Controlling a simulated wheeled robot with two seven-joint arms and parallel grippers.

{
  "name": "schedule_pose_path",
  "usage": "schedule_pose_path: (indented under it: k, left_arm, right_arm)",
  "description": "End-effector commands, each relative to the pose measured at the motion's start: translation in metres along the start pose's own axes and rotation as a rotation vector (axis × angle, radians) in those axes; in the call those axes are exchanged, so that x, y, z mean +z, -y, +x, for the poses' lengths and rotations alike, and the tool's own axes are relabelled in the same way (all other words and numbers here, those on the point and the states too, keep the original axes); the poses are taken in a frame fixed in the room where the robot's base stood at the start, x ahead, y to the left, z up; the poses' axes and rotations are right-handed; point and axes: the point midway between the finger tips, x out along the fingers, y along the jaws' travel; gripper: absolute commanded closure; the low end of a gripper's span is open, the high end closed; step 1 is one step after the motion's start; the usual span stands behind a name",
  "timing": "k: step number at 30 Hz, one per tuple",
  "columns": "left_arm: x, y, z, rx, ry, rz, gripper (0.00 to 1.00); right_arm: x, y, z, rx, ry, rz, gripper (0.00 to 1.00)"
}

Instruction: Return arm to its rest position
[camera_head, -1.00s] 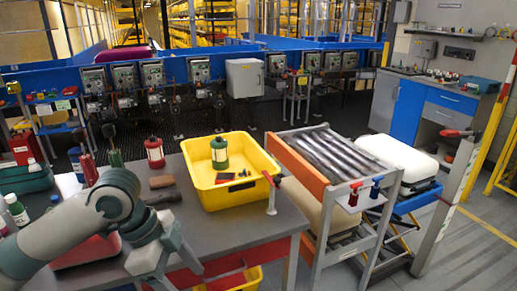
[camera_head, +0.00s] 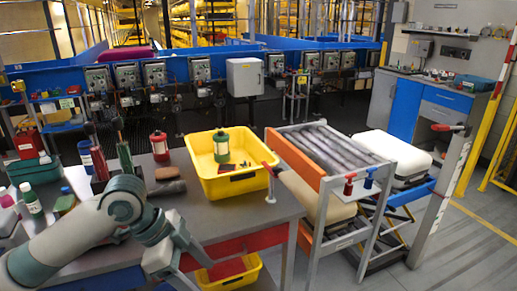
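My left arm (camera_head: 122,203) comes in from the lower left and bends downward over the front of the grey table (camera_head: 275,203). Its links show, but its gripper is out of sight below the wrist, at or beyond the bottom edge. My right arm and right gripper are not in view. A yellow tray (camera_head: 235,186) stands on the table, right of my arm and apart from it. A green lantern-shaped object (camera_head: 221,148) and some small dark pieces sit in the tray. A red lantern-shaped object (camera_head: 159,147) stands on the table left of the tray.
Bottles (camera_head: 31,200) and tools stand at the table's left, close to my arm. A yellow bin (camera_head: 232,272) is under the table. A roller conveyor cart (camera_head: 325,150) stands to the right. The grey floor (camera_head: 480,250) at far right is clear.

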Motion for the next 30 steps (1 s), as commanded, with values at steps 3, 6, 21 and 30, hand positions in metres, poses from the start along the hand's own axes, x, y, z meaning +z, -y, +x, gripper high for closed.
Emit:
schedule_pose_path:
  k: [3,6,21,30]
  left_arm:
    - [-0.004,0.014,0.014,-0.015,-0.044,-0.052,0.33]
    - [-0.008,0.030,0.028,-0.038,-0.090,-0.108,0.33]
    - [0.062,0.148,0.188,-0.284,-0.345,-0.631,0.33]
    - [0.178,0.138,0.310,-0.453,-0.333,-0.891,0.33]
  right_arm:
    - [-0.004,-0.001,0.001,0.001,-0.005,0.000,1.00]
    - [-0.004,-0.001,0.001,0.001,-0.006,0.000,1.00]
    - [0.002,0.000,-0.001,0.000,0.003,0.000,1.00]
    - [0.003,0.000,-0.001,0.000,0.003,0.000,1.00]
